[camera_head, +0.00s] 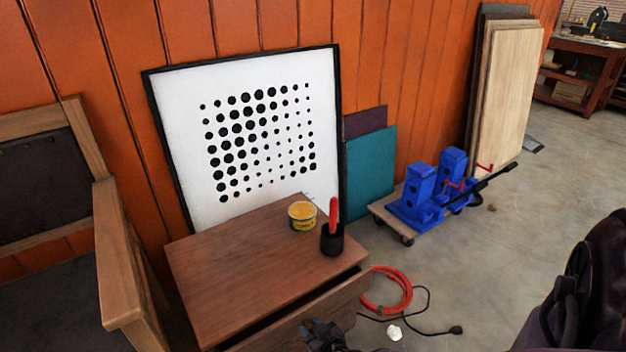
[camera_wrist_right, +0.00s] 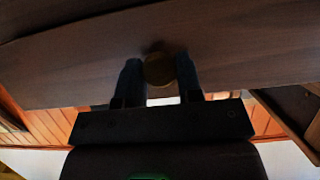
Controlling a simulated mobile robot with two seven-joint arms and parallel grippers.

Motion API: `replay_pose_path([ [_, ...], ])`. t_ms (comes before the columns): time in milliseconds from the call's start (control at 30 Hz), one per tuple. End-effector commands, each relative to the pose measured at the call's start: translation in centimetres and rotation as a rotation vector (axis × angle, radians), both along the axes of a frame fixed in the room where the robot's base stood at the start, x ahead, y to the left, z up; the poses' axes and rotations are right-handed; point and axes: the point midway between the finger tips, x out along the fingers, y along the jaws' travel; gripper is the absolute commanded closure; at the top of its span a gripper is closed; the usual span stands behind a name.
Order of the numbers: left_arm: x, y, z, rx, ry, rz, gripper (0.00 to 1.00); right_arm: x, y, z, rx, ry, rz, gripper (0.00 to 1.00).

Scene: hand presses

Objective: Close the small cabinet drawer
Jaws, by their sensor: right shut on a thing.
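The small brown wooden cabinet (camera_head: 235,265) stands in the lower middle of the head view. Its drawer (camera_head: 345,302) is partly pulled out, with a dark gap between the cabinet top and the drawer front. My right gripper (camera_head: 322,332) is at the drawer front, at the bottom edge of the head view. In the right wrist view, the two fingers of my right gripper (camera_wrist_right: 160,82) are on either side of a round brass-coloured knob (camera_wrist_right: 159,70) on the dark drawer front (camera_wrist_right: 80,60), shut on it. My left gripper is not in view.
A yellow tin (camera_head: 302,216) and a black cup (camera_head: 332,240) with a red-handled item stand on the cabinet. A wooden chair (camera_head: 118,260) is at left. A dark object (camera_head: 590,290) fills the lower right.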

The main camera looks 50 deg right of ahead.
Motion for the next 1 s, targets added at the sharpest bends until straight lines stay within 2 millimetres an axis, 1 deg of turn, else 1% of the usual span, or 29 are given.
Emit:
replay_pose_path([
  [33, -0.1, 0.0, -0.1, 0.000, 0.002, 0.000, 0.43, 0.8, -0.2, 0.0, -0.001, -0.002, 0.000, 1.00],
  [100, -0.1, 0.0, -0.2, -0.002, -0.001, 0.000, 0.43, 1.8, -0.4, 0.0, -0.002, -0.002, 0.001, 1.00],
  [200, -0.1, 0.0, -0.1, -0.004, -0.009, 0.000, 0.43, 2.9, -0.7, -0.1, 0.000, 0.000, -0.001, 1.00],
  [300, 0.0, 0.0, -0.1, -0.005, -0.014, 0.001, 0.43, 3.7, -0.8, 0.0, -0.001, 0.000, 0.000, 1.00],
  [600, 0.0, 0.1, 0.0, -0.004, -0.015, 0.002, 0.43, 4.0, -1.0, 0.1, 0.000, -0.002, 0.000, 1.00],
  [633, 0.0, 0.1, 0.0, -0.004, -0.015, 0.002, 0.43, 4.0, -1.0, 0.2, 0.000, -0.002, 0.000, 0.65],
  [700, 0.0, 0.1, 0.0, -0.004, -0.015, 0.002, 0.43, 4.0, -1.0, 0.2, 0.000, -0.003, 0.000, 0.54],
  [767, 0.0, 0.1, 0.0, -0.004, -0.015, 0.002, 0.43, 4.0, -1.0, 0.1, 0.000, -0.002, 0.000, 0.45],
  [800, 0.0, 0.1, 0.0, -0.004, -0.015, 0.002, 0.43, 3.9, -1.0, 0.1, 0.000, -0.002, 0.000, 0.42],
  [1000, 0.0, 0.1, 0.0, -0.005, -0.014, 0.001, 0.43, 3.9, -0.9, 0.1, 0.000, -0.001, 0.000, 0.42],
])
